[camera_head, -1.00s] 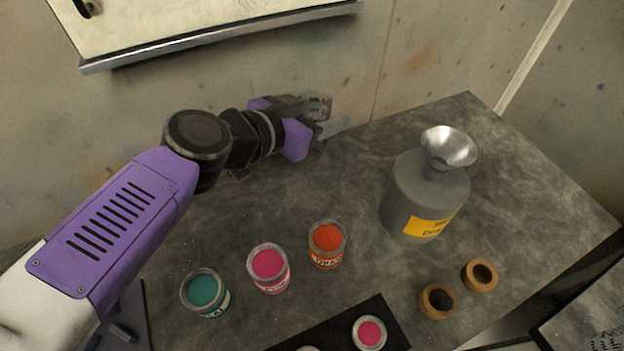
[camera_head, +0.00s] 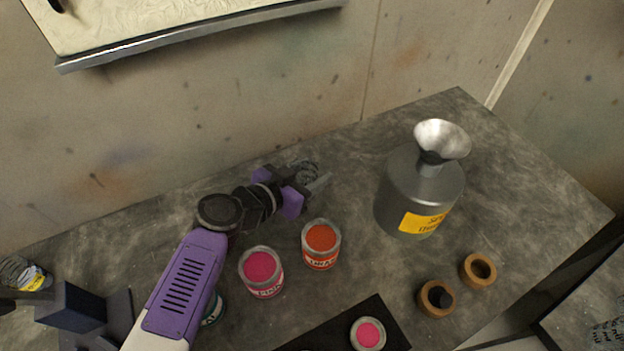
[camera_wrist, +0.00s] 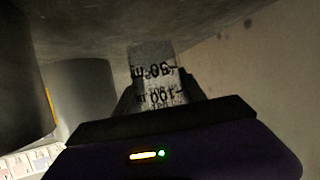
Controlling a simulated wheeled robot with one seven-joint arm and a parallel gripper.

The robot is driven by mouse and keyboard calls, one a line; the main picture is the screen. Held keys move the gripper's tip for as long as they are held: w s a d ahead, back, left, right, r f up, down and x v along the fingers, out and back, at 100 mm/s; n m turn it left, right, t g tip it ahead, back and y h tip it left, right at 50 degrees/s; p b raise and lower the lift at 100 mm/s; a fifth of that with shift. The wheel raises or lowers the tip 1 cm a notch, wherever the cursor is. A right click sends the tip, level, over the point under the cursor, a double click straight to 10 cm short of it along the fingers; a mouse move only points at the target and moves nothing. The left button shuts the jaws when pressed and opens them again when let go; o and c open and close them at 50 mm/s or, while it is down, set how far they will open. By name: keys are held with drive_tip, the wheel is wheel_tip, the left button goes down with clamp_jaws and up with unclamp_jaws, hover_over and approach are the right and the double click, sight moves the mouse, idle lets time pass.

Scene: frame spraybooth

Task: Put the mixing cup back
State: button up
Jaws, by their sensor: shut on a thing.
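The mixing cup (camera_wrist: 158,80) is pale and see-through, with dark measuring marks that read upside down in the wrist view. My gripper (camera_head: 308,187) is shut on it. In the head view the cup (camera_head: 305,169) is a small greyish shape at the jaws, partly hidden by them. The gripper is behind the orange paint can (camera_head: 321,238) and left of the grey bottle (camera_head: 420,190). I cannot tell from the head view whether the cup touches the bench.
A pink can (camera_head: 262,266) stands close to my arm; a teal can (camera_head: 213,312) is mostly hidden by it. Two wooden rings (camera_head: 478,271) lie at the right. A black mat (camera_head: 378,312) bears another pink can. A dark block (camera_head: 72,307) stands at left. The back bench is clear.

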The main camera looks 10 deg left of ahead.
drive_tip(key=shift+f, duration=1.45)
drive_tip(key=o, duration=1.4)
drive_tip(key=shift+f, duration=0.1)
drive_tip(key=v, duration=0.7)
drive_tip(key=shift+s+a+r+b, duration=0.15)
drive_tip(key=shift+s+r+b, duration=0.1)
drive_tip(key=shift+b, duration=0.15)
